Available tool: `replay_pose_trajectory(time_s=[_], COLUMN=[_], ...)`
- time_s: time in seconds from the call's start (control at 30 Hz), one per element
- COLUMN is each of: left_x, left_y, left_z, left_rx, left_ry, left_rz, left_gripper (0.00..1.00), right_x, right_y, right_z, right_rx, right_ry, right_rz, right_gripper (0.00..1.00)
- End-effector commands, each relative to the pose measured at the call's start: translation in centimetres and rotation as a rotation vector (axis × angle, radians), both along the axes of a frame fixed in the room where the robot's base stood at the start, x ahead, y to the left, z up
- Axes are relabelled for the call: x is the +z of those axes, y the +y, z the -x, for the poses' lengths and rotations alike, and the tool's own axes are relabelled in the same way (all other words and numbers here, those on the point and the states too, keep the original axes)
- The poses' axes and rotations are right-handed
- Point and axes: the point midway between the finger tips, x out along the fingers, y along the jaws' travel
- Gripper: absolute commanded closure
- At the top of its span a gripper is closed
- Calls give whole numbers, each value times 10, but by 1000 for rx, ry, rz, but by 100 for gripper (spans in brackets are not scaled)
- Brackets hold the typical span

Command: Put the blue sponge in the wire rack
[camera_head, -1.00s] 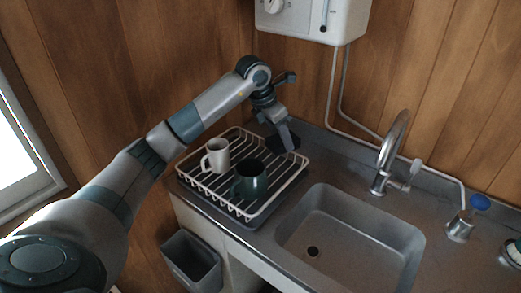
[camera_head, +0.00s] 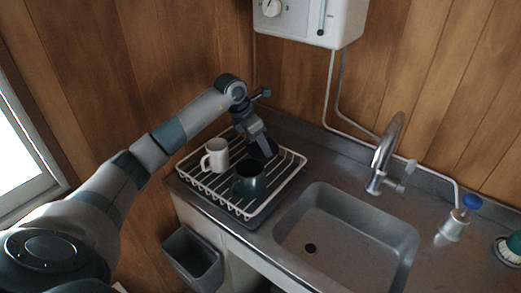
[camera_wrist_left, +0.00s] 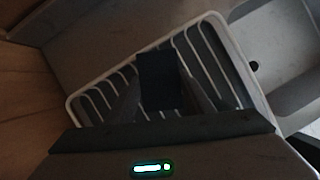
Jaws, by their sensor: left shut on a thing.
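The white wire rack (camera_head: 279,187) stands on the counter left of the sink; its bars also show in the left wrist view (camera_wrist_left: 243,62). My left gripper (camera_head: 262,146) is over the back right part of the rack, pointing down. It is shut on a dark navy block, the blue sponge (camera_wrist_left: 161,80), which sits between the fingers in the left wrist view. In the head view the sponge (camera_head: 264,151) looks almost black. I cannot tell whether it touches the rack bars. My right gripper is not in view.
A white mug (camera_head: 217,157) and a dark green mug (camera_head: 250,180) stand in the rack, left and in front of the gripper. The sink (camera_head: 345,240) and tap (camera_head: 385,155) are to the right. A grey bin (camera_head: 192,258) is below the counter.

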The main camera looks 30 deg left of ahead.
Motion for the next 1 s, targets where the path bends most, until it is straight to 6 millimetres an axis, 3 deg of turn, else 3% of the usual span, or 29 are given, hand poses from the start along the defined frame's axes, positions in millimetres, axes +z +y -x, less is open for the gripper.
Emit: replay_pose_trajectory(time_s=[0.23, 0.67, 0.7, 0.73, 1.0], left_x=[-26, -33, -31, -31, -31], left_y=[0, 0, 0, 0, 0], left_z=[1, 0, 0, 0, 0], left_rx=[0, -1, -1, -1, -1], left_ry=[2, 0, 0, 0, 0], left_rz=[2, 0, 0, 0, 0], left_gripper=[77, 77, 43, 36, 34], right_x=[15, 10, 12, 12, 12], right_y=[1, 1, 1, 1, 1], right_z=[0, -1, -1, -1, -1], right_rx=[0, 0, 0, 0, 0], right_ry=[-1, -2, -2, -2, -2], right_rz=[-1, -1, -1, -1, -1], right_gripper=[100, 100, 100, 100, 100])
